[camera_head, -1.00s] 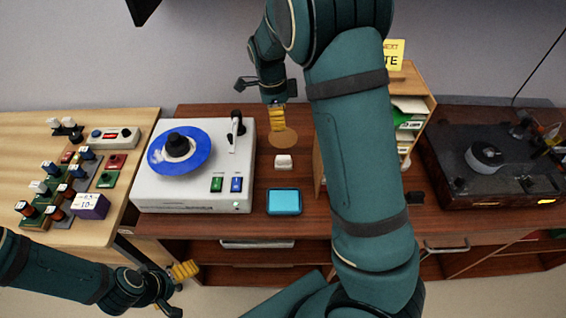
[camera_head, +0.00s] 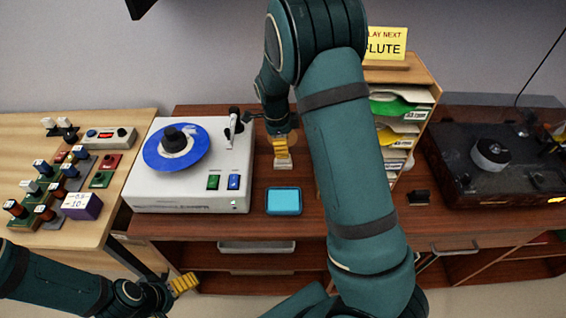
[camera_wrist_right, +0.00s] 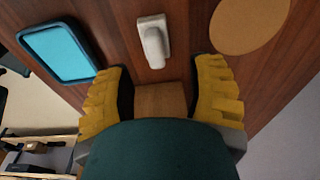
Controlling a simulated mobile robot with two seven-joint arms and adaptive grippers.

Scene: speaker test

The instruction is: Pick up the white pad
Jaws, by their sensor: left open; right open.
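The white pad (camera_wrist_right: 153,40) lies on the dark wooden table, just ahead of my right gripper (camera_wrist_right: 165,66) in the right wrist view. It is a small pale block with a raised, rounded part. My right gripper's yellow fingers are apart with the pad outside them. In the head view my right gripper (camera_head: 283,158) points down over the pad (camera_head: 284,166) and hides most of it. My left gripper (camera_head: 184,284) is low at the left, in front of the furniture, away from the pad.
A blue tray (camera_head: 284,201) lies in front of the pad. A turntable with a blue record (camera_head: 176,149) stands left. A wooden rack of sleeves (camera_head: 428,80) and a black turntable (camera_head: 488,170) stand right. A round tan mat (camera_wrist_right: 248,22) lies near the pad.

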